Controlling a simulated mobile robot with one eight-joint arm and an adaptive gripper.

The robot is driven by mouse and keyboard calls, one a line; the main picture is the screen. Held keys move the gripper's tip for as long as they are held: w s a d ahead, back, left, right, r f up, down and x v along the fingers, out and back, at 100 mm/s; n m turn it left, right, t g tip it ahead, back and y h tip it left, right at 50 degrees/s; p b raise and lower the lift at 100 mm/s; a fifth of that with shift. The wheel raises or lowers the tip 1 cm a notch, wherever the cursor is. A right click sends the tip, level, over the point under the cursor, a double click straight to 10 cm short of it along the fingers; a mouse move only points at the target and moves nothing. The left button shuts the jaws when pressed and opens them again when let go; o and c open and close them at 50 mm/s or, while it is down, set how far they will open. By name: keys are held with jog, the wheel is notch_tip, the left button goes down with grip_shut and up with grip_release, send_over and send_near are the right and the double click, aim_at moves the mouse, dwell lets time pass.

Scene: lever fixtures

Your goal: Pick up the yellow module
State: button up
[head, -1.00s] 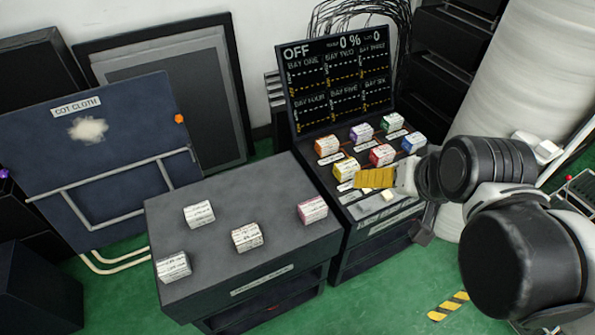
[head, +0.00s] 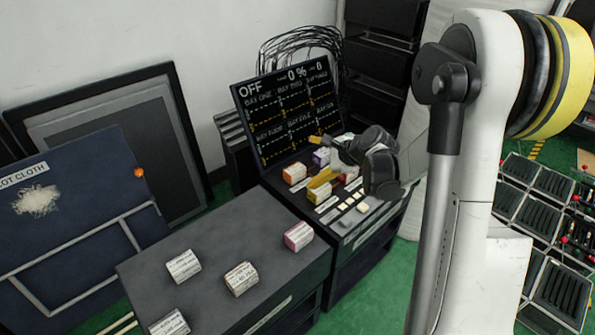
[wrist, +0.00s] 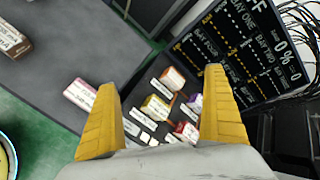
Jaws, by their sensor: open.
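The yellow module (wrist: 157,107) is a small block with a white printed label. It sits on the sloped console among other coloured modules, and in the wrist view it lies between my two yellow fingers. In the head view the yellow module (head: 319,193) is partly covered by a finger. My gripper (wrist: 160,82) is open and empty, with its fingers wide apart. In the head view my gripper (head: 314,163) hovers over the console, apart from the module as far as I can tell.
An orange module (head: 294,173), a purple one (head: 321,156) and a red one (wrist: 188,132) stand close by. A display board (head: 290,110) reading OFF rises behind. A grey bench (head: 215,250) at left holds several modules, including a pink one (head: 298,236).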

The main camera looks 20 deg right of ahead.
jog(key=w+d+f+m+t, duration=0.1)
jog(key=w+d+f+m, duration=0.2)
jog(key=d+f+m, duration=0.4)
jog(key=m+t, duration=0.2)
jog(key=m, duration=0.2)
send_near(322, 188)
jog(key=shift+w+t+y, duration=0.3)
jog(key=shift+w, duration=0.4)
jog(key=x, duration=0.2)
jog(key=p+x, duration=0.1)
jog(key=x, duration=0.1)
jog(key=shift+w+a+f, duration=0.15)
jog(key=shift+f, duration=0.2)
jog(key=b+x, duration=0.1)
jog(key=x, duration=0.1)
jog(key=f+b+x, duration=0.1)
jog(key=x, duration=0.2)
jog(key=shift+f, duration=0.1)
jog(key=shift+w+a+b, duration=0.1)
jog(key=shift+w+b, duration=0.1)
jog(key=shift+b, duration=0.1)
jog(key=c, duration=1.3)
